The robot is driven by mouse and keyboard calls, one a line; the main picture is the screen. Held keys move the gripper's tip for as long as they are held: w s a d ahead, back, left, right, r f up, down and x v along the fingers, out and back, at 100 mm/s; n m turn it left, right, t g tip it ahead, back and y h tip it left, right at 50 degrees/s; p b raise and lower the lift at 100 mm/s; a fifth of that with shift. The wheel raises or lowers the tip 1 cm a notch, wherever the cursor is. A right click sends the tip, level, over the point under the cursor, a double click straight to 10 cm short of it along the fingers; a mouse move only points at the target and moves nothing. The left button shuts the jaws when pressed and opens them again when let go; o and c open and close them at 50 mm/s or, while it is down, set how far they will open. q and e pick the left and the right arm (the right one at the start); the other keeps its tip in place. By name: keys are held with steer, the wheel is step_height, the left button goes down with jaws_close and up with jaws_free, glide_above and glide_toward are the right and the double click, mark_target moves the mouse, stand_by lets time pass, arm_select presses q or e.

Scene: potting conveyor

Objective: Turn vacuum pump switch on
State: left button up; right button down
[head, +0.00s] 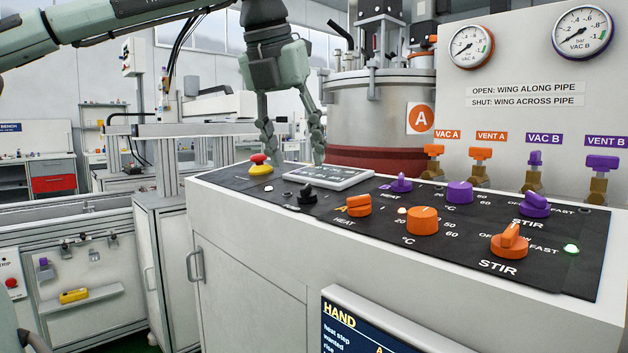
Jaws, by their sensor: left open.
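A black rotary switch (308,195) sits at the left part of the dark control panel (235,180), left of the orange HEAT knob (358,206). Its label is too small to read, so I cannot tell for sure that it is the vacuum pump switch, or its setting. My left gripper (294,160) comes down from above, fingers apart and pointing down, with nothing between them. It appears above or behind the panel's back left part, near the flat display (328,178), apart from the black switch. My right gripper is not in view.
A red and yellow emergency stop (261,165) stands close to the left finger. Orange and purple knobs, including the orange STIR knob (510,241), stick up to the right. Behind are the steel vessel A (375,105) and several valves under two gauges (471,46).

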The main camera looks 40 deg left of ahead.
mark_target(303, 187)
arm_select(q)
steer(key=x, duration=0.6)
steer(key=shift+f, duration=0.2)
steer(key=c, duration=1.2)
steer(key=shift+o, duration=0.2)
steer(key=shift+m, duration=0.4)
steer(key=m+h, duration=0.1)
steer(key=m, duration=0.4)
steer(key=shift+a+m+h, duration=0.25)
steer(key=shift+m+h, duration=0.05)
steer(key=shift+h, duration=0.1)
steer(key=m+h, duration=0.1)
steer(key=m, duration=0.4)
steer(key=shift+w+a+m, duration=0.1)
steer(key=shift+a+m, duration=0.05)
steer(key=shift+m, duration=0.15)
steer(key=shift+r, duration=0.1)
